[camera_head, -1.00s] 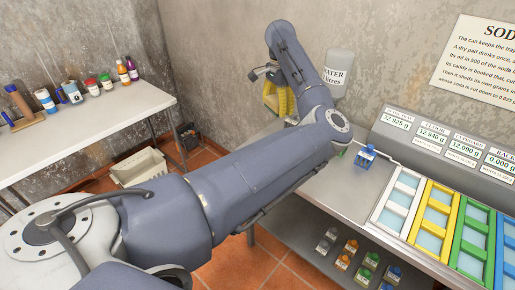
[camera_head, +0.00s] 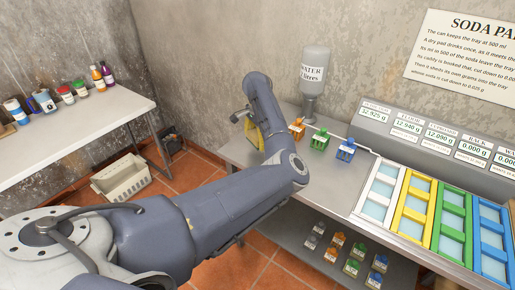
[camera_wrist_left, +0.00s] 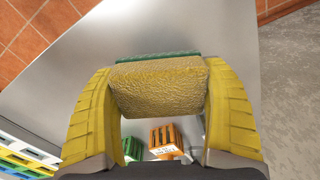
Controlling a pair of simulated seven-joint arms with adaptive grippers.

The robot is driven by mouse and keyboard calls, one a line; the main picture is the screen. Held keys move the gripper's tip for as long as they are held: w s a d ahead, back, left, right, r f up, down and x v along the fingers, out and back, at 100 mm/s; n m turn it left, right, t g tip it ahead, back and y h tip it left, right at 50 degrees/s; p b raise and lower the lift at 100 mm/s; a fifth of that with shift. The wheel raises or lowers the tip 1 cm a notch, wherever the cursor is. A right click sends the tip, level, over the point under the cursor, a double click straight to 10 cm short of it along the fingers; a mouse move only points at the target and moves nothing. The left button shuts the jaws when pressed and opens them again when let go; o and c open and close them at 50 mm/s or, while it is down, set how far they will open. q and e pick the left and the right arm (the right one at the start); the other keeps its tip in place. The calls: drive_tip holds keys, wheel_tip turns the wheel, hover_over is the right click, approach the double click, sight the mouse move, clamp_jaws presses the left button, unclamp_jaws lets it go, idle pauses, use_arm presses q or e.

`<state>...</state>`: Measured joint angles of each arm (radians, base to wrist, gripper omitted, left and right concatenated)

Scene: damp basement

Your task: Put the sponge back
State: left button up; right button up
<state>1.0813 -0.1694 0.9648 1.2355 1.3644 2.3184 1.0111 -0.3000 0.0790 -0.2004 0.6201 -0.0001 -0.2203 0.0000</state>
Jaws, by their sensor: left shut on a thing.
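The sponge (camera_wrist_left: 158,88) is a yellow block with a green layer along its far edge. In the left wrist view it sits between the yellow fingers of my left gripper (camera_wrist_left: 160,108), which is shut on it. Metal bench top (camera_wrist_left: 105,60) shows behind and around the sponge; I cannot tell whether it touches the bench. In the head view, my left gripper (camera_head: 254,136) is at the bench's left end, mostly behind my arm, and the sponge is hidden there. My right gripper is not in view.
Orange (camera_head: 297,128), green (camera_head: 320,140) and blue (camera_head: 345,150) caddies stand on the bench near the water bottle (camera_head: 314,68). Coloured tray frames (camera_head: 414,218) lie at right. Several small caddies sit on the lower shelf (camera_head: 318,262). A basket (camera_head: 122,180) stands on the floor.

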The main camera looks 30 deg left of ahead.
use_arm(q)
drive_tip(key=shift+f, duration=2.2)
drive_tip(key=shift+f, duration=0.15)
drive_tip(key=o, duration=1)
wheel_tip(320, 180, up, 12)
drive_tip(key=shift+r, duration=0.15)
